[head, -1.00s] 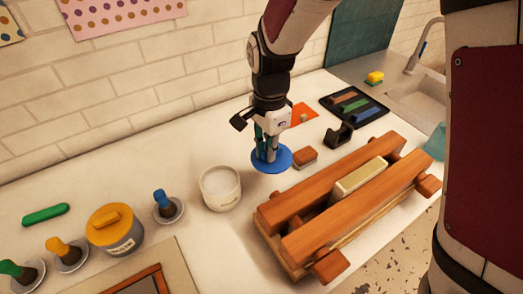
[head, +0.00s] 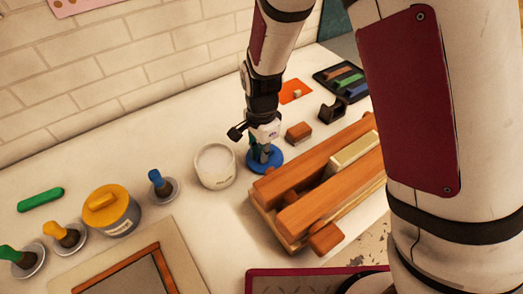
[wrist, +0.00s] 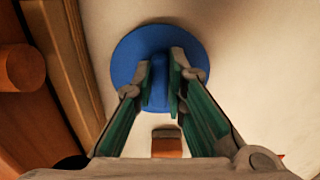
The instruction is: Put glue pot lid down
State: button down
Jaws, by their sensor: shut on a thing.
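The blue glue pot lid (head: 275,163) is a round disc with a raised grip. It is at or just above the white counter, between the open white pot and the wooden press; I cannot tell whether it touches the counter. My gripper (head: 262,152) points down and is shut on the lid's grip. In the wrist view the lid (wrist: 125,60) shows below my gripper (wrist: 160,85), with the grip between the two fingertips. The open white glue pot (head: 215,168) stands upright just left of the lid, with pale contents.
A wooden press (head: 300,190) lies close to the right. A wood block (head: 299,131) and a black holder (head: 332,109) are behind it. A yellow-lidded pot (head: 112,210) and a blue brush (head: 160,184) stand left. Clear counter lies behind the white pot.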

jog(key=shift+f, duration=0.1)
jog(key=c, duration=1.6)
grip_release()
jog(key=s+d+r+n+t, duration=0.1)
jog(key=d+r, duration=0.2)
jog(key=r, duration=0.7)
jog(key=s+d+r+n, duration=0.1)
jog(key=d+r+n, duration=0.15)
jog(key=r, duration=0.75)
jog(key=s+d+r+n+t, duration=0.2)
jog(key=s+d+r+n, duration=0.2)
jog(key=s+d, duration=0.2)
jog(key=s+d+r+n+t, duration=0.2)
jog(key=s+d+r+n, duration=0.1)
jog(key=s+d+r, duration=0.2)
jog(key=s+d, duration=0.2)
jog(key=s, duration=0.2)
jog(key=shift+s+d+r+n, duration=0.2)
jog(key=shift+s+d+n, duration=0.05)
jog(key=shift+d+n, duration=0.1)
